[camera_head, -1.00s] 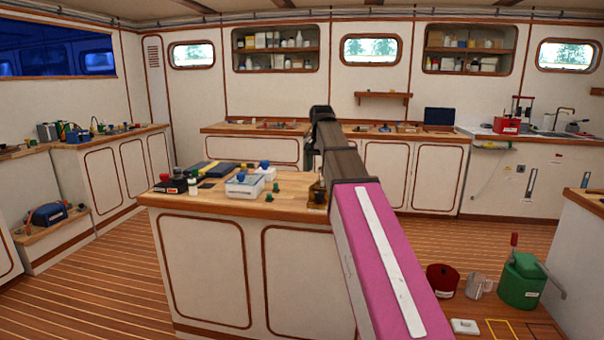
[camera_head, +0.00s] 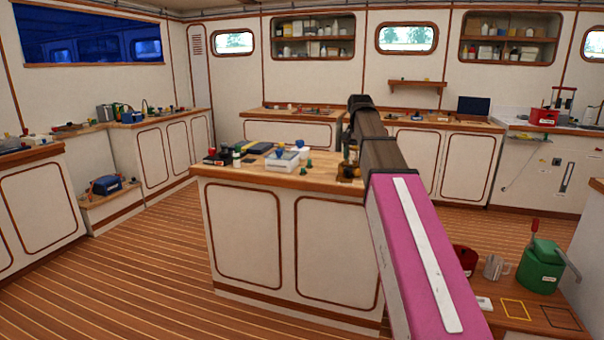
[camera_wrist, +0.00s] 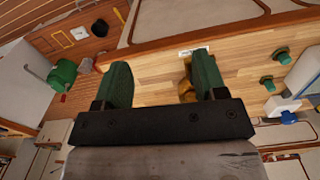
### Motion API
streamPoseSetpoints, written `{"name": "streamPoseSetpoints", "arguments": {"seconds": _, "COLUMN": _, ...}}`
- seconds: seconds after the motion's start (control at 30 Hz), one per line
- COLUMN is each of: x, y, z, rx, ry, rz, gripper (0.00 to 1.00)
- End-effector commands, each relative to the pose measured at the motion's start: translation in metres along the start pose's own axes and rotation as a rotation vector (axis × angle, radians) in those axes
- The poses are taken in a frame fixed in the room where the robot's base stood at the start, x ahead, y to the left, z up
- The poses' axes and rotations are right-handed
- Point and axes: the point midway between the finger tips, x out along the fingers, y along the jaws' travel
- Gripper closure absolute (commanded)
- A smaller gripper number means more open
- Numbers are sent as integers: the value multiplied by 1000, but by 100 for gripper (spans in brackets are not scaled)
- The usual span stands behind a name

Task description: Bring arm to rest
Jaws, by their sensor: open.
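My arm (camera_head: 420,255), with its pink link and dark end, reaches forward past the right end of the wooden-topped island counter in the head view. My gripper (camera_wrist: 158,84) shows in the wrist view with two green fingers set well apart, open with nothing between them. The island's wooden top (camera_wrist: 150,75) lies beyond the fingers. A small yellow item (camera_wrist: 186,88) shows beside the right finger and is partly hidden by it. In the head view the gripper's fingers are hard to make out at the far end of the arm.
The island (camera_head: 285,180) bears a white box (camera_head: 283,162), bottles and small green knobs. At lower right a low wooden surface holds a green canister (camera_head: 540,266), a metal jug (camera_head: 494,268) and a red container (camera_head: 466,260). Open plank floor (camera_head: 140,265) lies to the left.

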Motion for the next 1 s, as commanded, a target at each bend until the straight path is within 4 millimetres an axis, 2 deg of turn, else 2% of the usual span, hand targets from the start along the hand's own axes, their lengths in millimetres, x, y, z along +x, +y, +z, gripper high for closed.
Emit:
{"name": "streamPoseSetpoints", "arguments": {"seconds": 0.37, "x": 47, "y": 3, "z": 7, "rx": -32, "ry": -2, "rz": 1, "gripper": 35}}
{"name": "streamPoseSetpoints", "arguments": {"seconds": 0.57, "x": 86, "y": 5, "z": 14, "rx": -60, "ry": -1, "rz": 0, "gripper": 35}}
{"name": "streamPoseSetpoints", "arguments": {"seconds": 0.67, "x": 114, "y": 8, "z": 21, "rx": -80, "ry": -2, "rz": 1, "gripper": 35}}
{"name": "streamPoseSetpoints", "arguments": {"seconds": 1.0, "x": 237, "y": 25, "z": 63, "rx": -178, "ry": -2, "rz": 1, "gripper": 35}}
